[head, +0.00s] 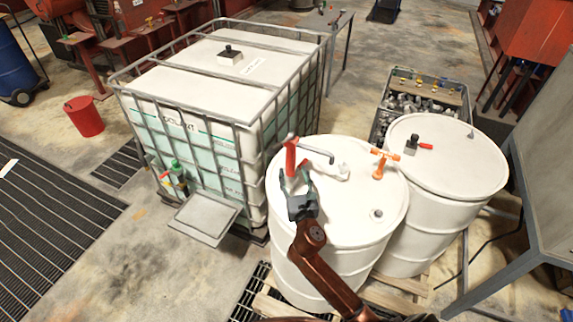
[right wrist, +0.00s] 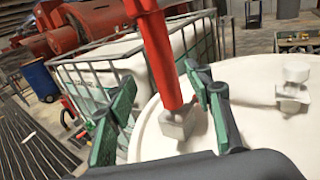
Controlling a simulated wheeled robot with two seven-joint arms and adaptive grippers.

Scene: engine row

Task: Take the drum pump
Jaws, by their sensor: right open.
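The drum pump (head: 290,157) is an upright red tube with a grey spout at its top. It stands on the lid of the left white drum (head: 352,212). In the right wrist view the red pump body (right wrist: 157,60) rises from a grey base on the drum lid. My right gripper (head: 297,184) is open, at the near side of the pump. In the right wrist view its two green-padded fingers (right wrist: 165,112) are on either side of the pump, which appears between them. I cannot tell whether they touch it. My left gripper is not in view.
An orange tap-like fitting (head: 380,163) stands on the same lid. A second white drum (head: 450,165) is close on the right. A caged white tank (head: 215,100) is on the left, with a grey drip tray (head: 204,215). A grey bench (head: 545,150) stands at the right edge.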

